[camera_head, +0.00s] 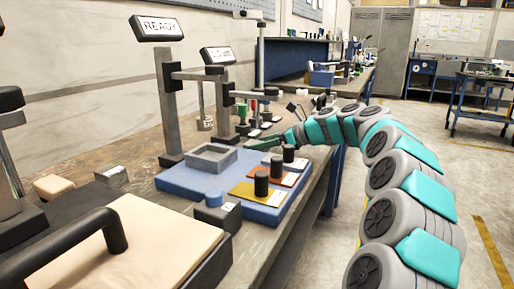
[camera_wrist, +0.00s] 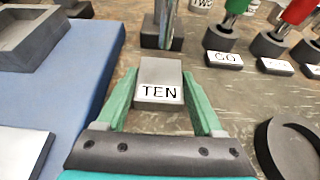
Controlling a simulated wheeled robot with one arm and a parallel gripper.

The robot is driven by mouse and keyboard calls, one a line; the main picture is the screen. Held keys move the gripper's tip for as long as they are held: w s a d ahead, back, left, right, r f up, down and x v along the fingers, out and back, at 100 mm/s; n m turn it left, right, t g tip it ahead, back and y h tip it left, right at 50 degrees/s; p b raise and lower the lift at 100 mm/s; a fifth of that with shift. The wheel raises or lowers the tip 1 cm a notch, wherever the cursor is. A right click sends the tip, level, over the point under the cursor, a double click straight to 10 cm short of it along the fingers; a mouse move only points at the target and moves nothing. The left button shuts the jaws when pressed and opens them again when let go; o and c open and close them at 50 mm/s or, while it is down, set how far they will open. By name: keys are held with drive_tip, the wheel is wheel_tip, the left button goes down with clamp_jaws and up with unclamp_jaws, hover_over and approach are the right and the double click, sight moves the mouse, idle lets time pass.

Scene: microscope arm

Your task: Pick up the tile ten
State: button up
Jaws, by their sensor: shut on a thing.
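The tile ten (camera_wrist: 160,92) is a grey block with a white label reading TEN, in the middle of the wrist view. My gripper (camera_wrist: 159,76) has its two green fingers on either side of the tile and is shut on it. I cannot tell whether the tile is clear of the bench top. In the head view my gripper (camera_head: 266,142) is low over the bench, just beyond the blue board; the tile cannot be made out there.
The blue board (camera_head: 180,181) with a grey square tray (camera_head: 211,157) and black-knobbed coloured plates lies close by. A metal post (camera_wrist: 163,22) stands right behind the tile. Green and red handled tools in dark holders, a GO label (camera_wrist: 224,59) and a dark ring (camera_wrist: 292,150) are to the right.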

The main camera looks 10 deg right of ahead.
clamp_jaws()
drive_tip(key=shift+r, duration=0.1)
